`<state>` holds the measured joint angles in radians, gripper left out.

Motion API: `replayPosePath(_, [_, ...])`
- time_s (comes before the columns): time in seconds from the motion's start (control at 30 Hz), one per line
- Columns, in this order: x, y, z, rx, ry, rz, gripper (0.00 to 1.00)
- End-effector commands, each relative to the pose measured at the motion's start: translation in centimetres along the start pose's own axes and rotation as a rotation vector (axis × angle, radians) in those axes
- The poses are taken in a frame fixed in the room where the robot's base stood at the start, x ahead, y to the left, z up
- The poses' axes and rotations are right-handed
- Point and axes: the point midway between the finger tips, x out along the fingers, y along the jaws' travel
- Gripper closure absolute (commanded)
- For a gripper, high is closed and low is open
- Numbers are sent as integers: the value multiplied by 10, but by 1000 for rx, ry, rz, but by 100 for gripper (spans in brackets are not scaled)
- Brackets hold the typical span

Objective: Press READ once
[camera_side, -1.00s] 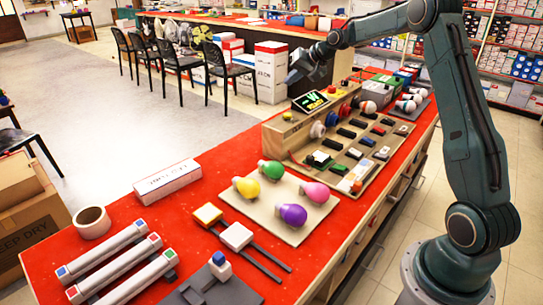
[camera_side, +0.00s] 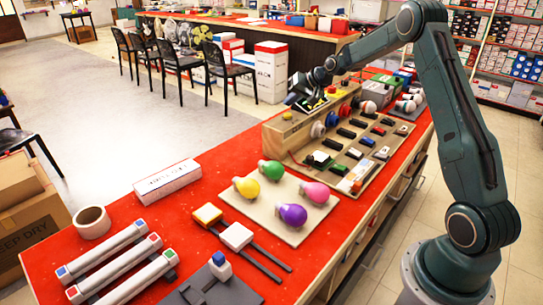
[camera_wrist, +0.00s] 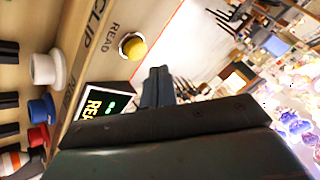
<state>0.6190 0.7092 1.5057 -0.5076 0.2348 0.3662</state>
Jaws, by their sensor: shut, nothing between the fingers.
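The READ button is a small yellow round button (camera_wrist: 132,46) beside the printed word READ on a wooden box (camera_wrist: 95,75). In the side view the yellow button (camera_side: 287,116) sits on the box's top at its left end. My gripper (camera_wrist: 158,84) is shut and empty, with its fingertips apart from the button in the wrist view. In the side view my gripper (camera_side: 293,98) hangs above the box, close behind the button. A small lit display (camera_wrist: 101,108) stands on the box, partly hidden by my gripper; its text is cut off.
White (camera_wrist: 45,69), blue (camera_wrist: 38,112) and red (camera_wrist: 37,136) knobs stick out of the box's front. A board with several switches (camera_side: 350,150) lies before it. Coloured bulbs (camera_side: 271,170) lie on a tray nearer the camera.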

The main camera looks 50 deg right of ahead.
Motion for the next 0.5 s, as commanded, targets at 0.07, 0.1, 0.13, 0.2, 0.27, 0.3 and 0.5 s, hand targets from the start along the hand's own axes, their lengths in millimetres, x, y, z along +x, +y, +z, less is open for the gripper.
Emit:
replayPosePath(0.07, [4,3,4,1,-2,0,100])
replayPosePath(0.1, [6,4,4,1,-1,0,100])
replayPosePath(0.13, [7,5,5,1,-1,0,100])
replayPosePath(0.2, [8,6,6,1,0,0,100])
replayPosePath(0.27, [9,7,7,1,0,0,100])
replayPosePath(0.3, [10,7,7,1,0,0,100])
replayPosePath(0.5, [10,8,8,1,0,1,100])
